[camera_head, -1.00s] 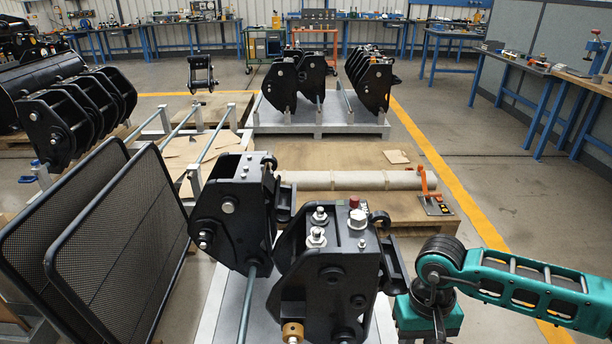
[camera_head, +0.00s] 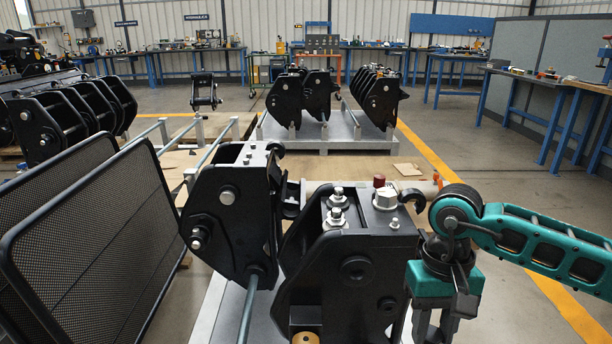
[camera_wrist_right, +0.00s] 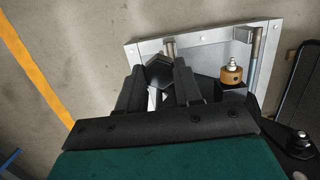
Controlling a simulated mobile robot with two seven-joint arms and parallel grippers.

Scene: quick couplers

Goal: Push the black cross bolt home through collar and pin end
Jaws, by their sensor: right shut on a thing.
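My right gripper (camera_head: 436,328) hangs at the right of the near black coupler in the head view, with its fingertips cut off by the bottom edge. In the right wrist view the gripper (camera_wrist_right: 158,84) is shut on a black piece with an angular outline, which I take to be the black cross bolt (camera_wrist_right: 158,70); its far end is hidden. The brass collar (camera_wrist_right: 232,74) stands apart, to the right of the fingers, with a silver fitting on top. The collar (camera_head: 305,338) barely shows at the bottom of the head view. The bolt's hole cannot be made out. My left gripper is out of view.
The near black coupler (camera_head: 352,262) stands left of my right gripper, with a second one (camera_head: 228,215) behind it. Mesh panels (camera_head: 95,250) fill the left. A grey plate (camera_wrist_right: 205,42) lies under the work.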

